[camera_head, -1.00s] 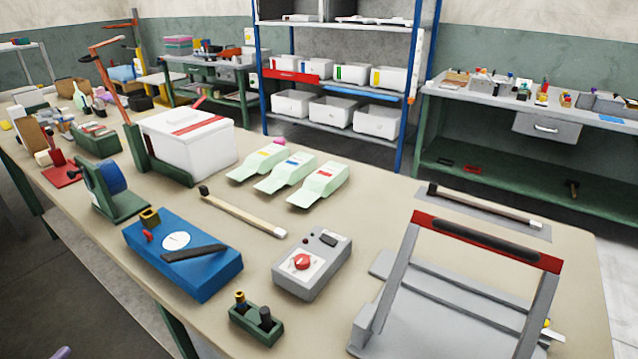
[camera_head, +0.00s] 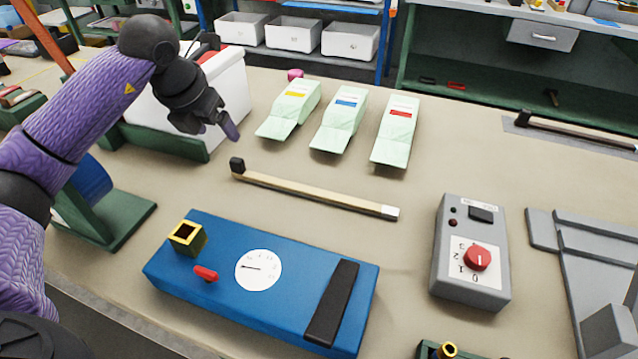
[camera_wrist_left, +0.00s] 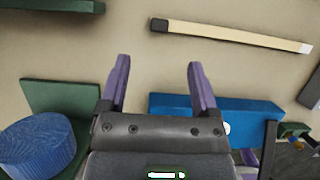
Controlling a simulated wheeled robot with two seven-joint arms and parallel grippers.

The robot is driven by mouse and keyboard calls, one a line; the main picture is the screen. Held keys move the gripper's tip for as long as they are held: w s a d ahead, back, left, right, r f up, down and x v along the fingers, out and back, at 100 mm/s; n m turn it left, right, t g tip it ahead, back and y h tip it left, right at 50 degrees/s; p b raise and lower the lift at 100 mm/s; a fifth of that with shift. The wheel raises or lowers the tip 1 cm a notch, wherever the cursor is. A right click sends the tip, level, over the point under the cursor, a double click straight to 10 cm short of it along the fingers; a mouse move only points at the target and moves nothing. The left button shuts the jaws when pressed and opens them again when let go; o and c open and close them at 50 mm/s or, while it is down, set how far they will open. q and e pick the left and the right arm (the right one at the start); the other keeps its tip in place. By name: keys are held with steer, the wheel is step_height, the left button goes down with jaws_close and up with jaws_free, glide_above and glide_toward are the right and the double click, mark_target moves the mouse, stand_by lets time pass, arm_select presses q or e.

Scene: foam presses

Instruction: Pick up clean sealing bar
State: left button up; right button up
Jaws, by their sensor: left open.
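A pale cream sealing bar (camera_head: 315,195) with a black block at its left end and a white right end lies on the bench, and its length looks clean. It also shows in the left wrist view (camera_wrist_left: 235,36), beyond my fingertips. A second bar (camera_head: 580,132), with a darker stretch along it, lies on a grey mat at the far right. My left gripper (camera_head: 212,128) is open and empty, above the bench and up-left of the cream bar's black end. Its two purple fingers are spread apart in the wrist view (camera_wrist_left: 158,65). My right gripper is not in view.
A blue device (camera_head: 235,315) with a dial stands in front of the cream bar. A grey control box (camera_head: 470,255) stands to its right, green-white pouches (camera_head: 340,122) behind it. A white bin (camera_head: 232,92) stands behind my left gripper.

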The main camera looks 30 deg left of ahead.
mark_target(235, 160)
arm_select(q)
steer(key=b+x, duration=0.1)
steer(key=x, duration=0.2)
steer(key=b+x, duration=0.1)
steer(key=x, duration=0.2)
steer(key=b+x, duration=0.1)
steer(key=x, duration=0.3)
steer(key=shift+s+b, duration=0.3)
steer(key=shift+w+f, duration=0.1)
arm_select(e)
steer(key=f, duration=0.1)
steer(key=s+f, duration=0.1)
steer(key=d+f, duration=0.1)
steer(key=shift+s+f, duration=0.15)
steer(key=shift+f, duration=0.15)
arm_select(q)
steer(key=shift+c, duration=0.7)
jaws_close()
